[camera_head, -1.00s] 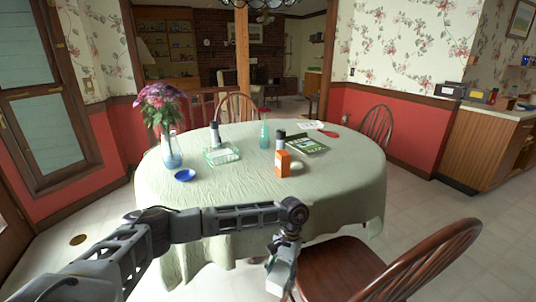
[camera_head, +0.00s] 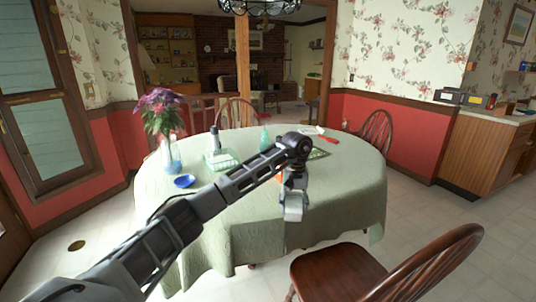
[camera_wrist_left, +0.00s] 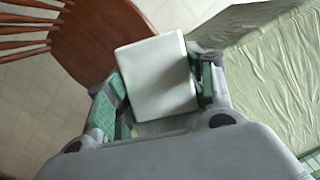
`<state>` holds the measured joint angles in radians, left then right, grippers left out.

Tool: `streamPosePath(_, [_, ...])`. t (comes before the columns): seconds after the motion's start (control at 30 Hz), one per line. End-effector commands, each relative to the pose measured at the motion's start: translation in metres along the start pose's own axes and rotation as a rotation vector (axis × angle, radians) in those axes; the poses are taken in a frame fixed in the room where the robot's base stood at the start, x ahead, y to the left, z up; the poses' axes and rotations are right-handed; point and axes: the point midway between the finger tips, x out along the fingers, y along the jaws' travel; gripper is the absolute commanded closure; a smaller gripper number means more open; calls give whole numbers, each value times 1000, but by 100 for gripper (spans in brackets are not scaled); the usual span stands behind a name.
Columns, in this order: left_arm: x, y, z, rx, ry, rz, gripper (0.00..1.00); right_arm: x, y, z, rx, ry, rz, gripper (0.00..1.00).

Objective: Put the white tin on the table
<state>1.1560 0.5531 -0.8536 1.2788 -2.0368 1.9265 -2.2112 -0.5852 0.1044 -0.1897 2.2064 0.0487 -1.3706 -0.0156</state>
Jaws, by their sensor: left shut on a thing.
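The white tin (camera_wrist_left: 155,75) is held between the fingers of my left gripper (camera_wrist_left: 160,92) in the left wrist view; its pale, flat, squarish face shows. The table (camera_head: 345,172) is oval and covered with a pale green cloth. Its cloth also shows at the right of the left wrist view (camera_wrist_left: 272,75), beside the held tin. My right gripper is not in view.
A flower vase (camera_head: 172,158), a blue bowl (camera_head: 184,181), a green tray (camera_head: 220,163) and a teal bottle (camera_head: 264,138) stand on the table. My arm hides part of the tabletop. A wooden chair (camera_head: 335,270) stands at the near right. The table's right side is fairly clear.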

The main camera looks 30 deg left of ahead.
Motion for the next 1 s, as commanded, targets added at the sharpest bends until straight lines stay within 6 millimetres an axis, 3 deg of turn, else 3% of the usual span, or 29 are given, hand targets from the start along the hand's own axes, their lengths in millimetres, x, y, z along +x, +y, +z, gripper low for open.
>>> streamPosePath(0.1, [-24,-12,-22,-49,76,2,83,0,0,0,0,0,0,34])
streamPosePath(0.3, [-48,-36,-48,-101,190,-5,83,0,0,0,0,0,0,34])
streamPosePath(0.8, [-65,-71,-76,-136,346,-18,83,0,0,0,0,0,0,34])
streamPosePath(1.0, [-63,-73,-89,-150,369,-21,83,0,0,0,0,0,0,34])
